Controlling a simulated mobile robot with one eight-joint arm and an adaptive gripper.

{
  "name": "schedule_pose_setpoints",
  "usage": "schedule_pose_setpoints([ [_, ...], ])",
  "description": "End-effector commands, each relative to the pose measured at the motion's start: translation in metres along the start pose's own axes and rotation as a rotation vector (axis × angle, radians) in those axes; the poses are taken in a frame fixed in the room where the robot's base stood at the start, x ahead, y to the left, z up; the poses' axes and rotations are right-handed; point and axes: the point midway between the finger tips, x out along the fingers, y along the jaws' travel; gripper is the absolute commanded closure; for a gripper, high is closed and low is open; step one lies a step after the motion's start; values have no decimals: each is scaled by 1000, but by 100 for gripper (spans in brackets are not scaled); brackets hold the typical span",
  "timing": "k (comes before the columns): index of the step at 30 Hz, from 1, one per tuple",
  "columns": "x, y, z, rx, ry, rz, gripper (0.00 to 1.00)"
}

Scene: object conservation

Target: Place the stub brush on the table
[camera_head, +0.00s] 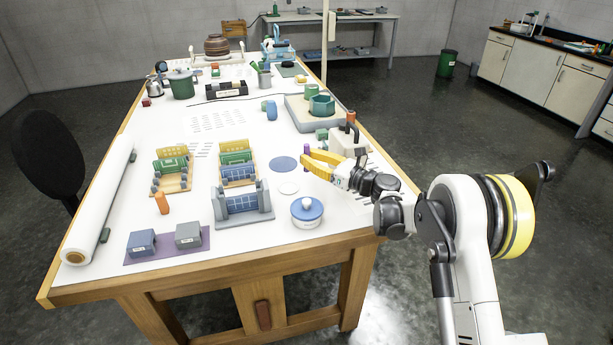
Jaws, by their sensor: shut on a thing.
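My gripper (308,161) has yellow fingers and reaches in from the right over the long white-topped table (225,140). It is shut on a small purple thing, which I take to be the stub brush (307,148). Its purple end stands up between the fingertips, and the rest is hidden by the fingers. The gripper is above the table's right half. I cannot tell exactly how far the brush is from the tabletop.
A blue disc (283,163), a white disc (288,188) and a blue-lidded pot (307,211) lie near the gripper. Clear tabletop shows around the table's middle.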

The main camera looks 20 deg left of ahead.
Motion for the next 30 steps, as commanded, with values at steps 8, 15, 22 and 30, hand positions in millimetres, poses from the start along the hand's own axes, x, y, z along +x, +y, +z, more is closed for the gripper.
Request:
schedule_pose_setpoints([
  [8, -1, 0, -26, 0, 0, 0, 100],
  [15, -2, 0, -60, 0, 0, 0, 100],
  [22, -2, 0, -59, 0, 0, 0, 100],
  [30, -2, 0, -60, 0, 0, 0, 64],
])
